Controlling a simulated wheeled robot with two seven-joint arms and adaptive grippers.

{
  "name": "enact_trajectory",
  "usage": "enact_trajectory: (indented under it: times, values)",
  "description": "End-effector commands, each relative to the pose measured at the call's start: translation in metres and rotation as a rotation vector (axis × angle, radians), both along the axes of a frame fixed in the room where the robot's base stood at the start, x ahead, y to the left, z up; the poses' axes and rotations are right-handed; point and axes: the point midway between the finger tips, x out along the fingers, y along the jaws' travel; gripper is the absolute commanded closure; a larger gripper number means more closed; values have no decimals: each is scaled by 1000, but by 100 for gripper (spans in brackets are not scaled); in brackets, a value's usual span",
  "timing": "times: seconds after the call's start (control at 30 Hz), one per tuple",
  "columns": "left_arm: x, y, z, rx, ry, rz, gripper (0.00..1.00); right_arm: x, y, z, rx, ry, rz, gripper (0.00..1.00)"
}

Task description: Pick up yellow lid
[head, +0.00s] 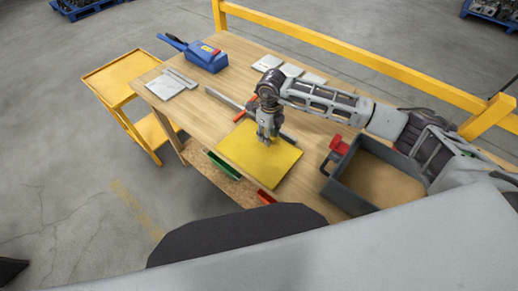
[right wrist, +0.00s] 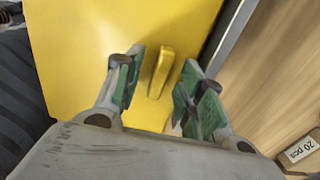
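The yellow lid (head: 262,165) is a flat square plate lying at the front edge of the wooden table, over what is beneath it. In the right wrist view the lid (right wrist: 75,60) fills the upper left, and its raised handle (right wrist: 161,72) stands up from the plate. My right gripper (head: 267,138) points down over the lid. In the right wrist view its green-padded fingers (right wrist: 158,88) are apart, one on each side of the handle, with gaps visible. Whether the handle is fully between the fingertips in depth is hard to tell. My left gripper is not in view.
A grey bin (head: 332,189) with a red object (head: 338,147) at its edge stands right of the lid. A blue tool (head: 205,57) and papers (head: 168,86) lie at the back left. A yellow rail (head: 350,57) runs along the far edge.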

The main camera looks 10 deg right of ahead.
Motion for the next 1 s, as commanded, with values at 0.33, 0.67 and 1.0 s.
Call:
enact_trajectory:
  times: [0.33, 0.67, 1.0]
  values:
    - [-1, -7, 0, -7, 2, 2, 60, 0, 0, -2, 1, -1, 0, 61]
    - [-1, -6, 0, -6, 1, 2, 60, 0, 0, -2, 1, -1, 0, 84]
    - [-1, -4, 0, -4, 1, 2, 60, 0, 0, -1, 1, -2, 0, 100]
